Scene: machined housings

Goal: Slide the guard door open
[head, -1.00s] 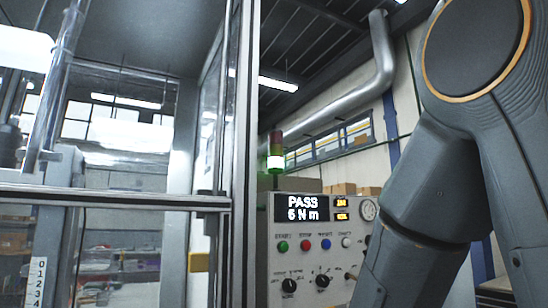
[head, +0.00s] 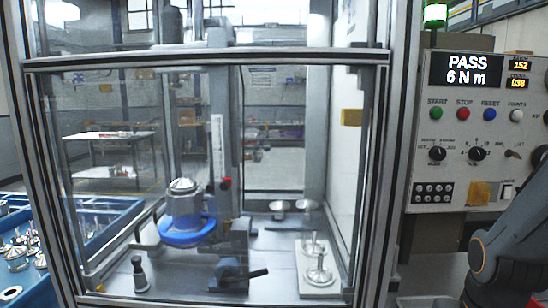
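The guard door shows in the head view as part of a metal-framed clear enclosure, with a grey crossbar (head: 210,60) along its upper part and dark-edged metal posts (head: 385,170) at the sides. I cannot tell for certain whether a clear pane fills the opening below the crossbar. Behind it stands a fixture with a metal housing (head: 184,205) on a blue ring (head: 187,232). No door handle can be made out clearly. My gripper is out of view; only part of my arm shows at the lower right, in front of the control panel.
A control panel (head: 476,180) to the right of the enclosure reads PASS 6 N m, below a lit green lamp (head: 435,14). A blue tray (head: 18,236) of metal parts stands at the left. Inside, metal parts sit on a pale plate (head: 318,285).

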